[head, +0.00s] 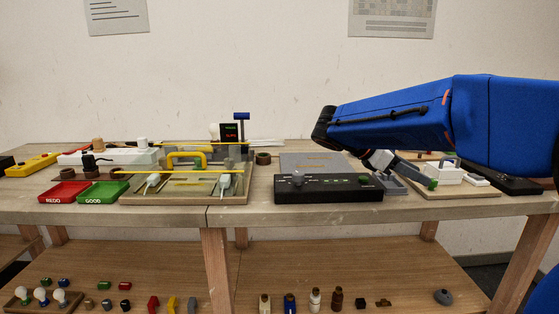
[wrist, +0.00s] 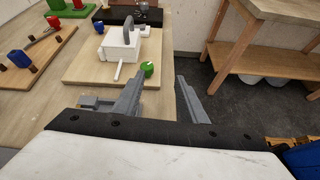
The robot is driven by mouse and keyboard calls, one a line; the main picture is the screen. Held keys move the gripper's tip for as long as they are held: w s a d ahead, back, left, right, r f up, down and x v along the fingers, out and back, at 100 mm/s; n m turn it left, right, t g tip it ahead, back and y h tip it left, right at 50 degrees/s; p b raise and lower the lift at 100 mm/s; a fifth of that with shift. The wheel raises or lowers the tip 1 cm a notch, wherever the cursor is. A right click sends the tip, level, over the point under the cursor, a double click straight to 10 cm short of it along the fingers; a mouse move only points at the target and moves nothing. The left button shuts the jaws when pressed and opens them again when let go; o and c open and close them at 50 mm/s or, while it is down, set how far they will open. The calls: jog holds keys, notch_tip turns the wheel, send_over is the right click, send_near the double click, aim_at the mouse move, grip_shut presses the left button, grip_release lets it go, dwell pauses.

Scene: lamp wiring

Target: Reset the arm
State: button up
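My gripper (wrist: 161,77) is open in the wrist view, its two grey fingers spread apart with nothing between them. The left finger lies over the table's right part, close to a small green-ended piece (wrist: 147,68). The right finger is over the dark floor beyond the table edge. In the head view my blue arm (head: 400,117) reaches in from the right, bent downward at its far end above the right part of the table.
A white box with a grey handle (wrist: 120,42) stands on a wooden board (wrist: 82,67) near the gripper. A second wooden table (wrist: 270,40) is across the floor. Red (head: 63,192) and green (head: 103,193) trays and a lamp fixture board (head: 184,198) occupy the left.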

jog(key=s+d+f+m+y, duration=0.2)
jog(key=s+f+m+y, duration=0.25)
jog(key=s, duration=0.45)
jog(key=s+a+f+m+t+y, duration=0.2)
jog(key=s+a+f+m+y, duration=0.2)
jog(key=s+f+m, duration=0.2)
jog(key=s+a+f+m+t+y, duration=0.2)
jog(key=s+f+m, duration=0.5)
jog(key=s, duration=0.5)
notch_tip(320, 180, down, 3)
jog(key=shift+s+a+r+y, duration=0.15)
jog(key=shift+s+a+y, duration=0.1)
jog(key=shift+a+y, duration=0.75)
